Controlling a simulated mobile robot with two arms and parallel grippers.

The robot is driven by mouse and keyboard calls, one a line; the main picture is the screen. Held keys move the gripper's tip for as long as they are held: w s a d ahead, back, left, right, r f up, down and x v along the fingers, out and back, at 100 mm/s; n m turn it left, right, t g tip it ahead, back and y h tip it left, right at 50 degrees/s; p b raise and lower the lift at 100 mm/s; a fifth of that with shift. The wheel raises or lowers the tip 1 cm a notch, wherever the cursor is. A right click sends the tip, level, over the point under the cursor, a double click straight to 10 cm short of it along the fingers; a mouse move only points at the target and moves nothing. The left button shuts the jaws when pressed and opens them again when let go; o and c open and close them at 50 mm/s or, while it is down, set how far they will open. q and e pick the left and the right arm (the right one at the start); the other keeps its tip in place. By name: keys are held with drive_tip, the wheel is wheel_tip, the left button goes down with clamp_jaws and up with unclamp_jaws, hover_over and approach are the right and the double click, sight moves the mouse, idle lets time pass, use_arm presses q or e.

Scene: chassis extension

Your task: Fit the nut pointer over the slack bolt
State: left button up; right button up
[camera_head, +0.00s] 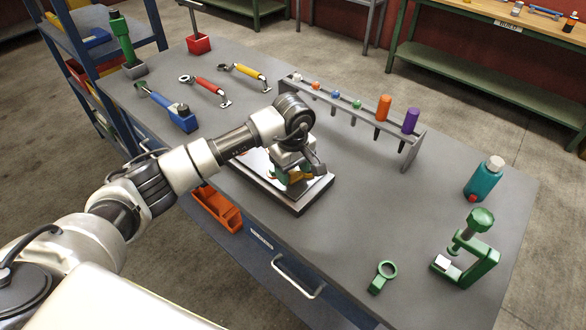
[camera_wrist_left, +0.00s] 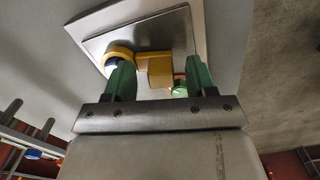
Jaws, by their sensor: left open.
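My left gripper (camera_head: 298,176) is low over the plate (camera_head: 312,194) on the workbench. In the left wrist view its green fingertips (camera_wrist_left: 158,72) are apart and open. A yellow piece (camera_wrist_left: 155,68) with a ring at its left end, which looks like a nut pointer, lies between and beyond them over the plate (camera_wrist_left: 178,30). A dark round end shows inside its ring. A small green and red part (camera_wrist_left: 179,86) is by the right finger. I cannot tell which bolt is slack. A green ring with a tab (camera_head: 383,276) lies at the bench front. My right gripper is not in view.
A rack (camera_head: 408,145) with several coloured tools stands behind the plate. A green clamp (camera_head: 470,255) and teal bottle (camera_head: 482,182) are at the right. Wrenches (camera_head: 207,87) lie at the back left. An orange bin (camera_head: 216,208) hangs at the bench's front side.

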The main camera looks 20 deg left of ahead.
use_arm(q)
drive_tip(key=shift+r, duration=0.15)
wheel_tip(320, 180, up, 11)
drive_tip(key=b, duration=0.2)
drive_tip(key=shift+f, duration=0.2)
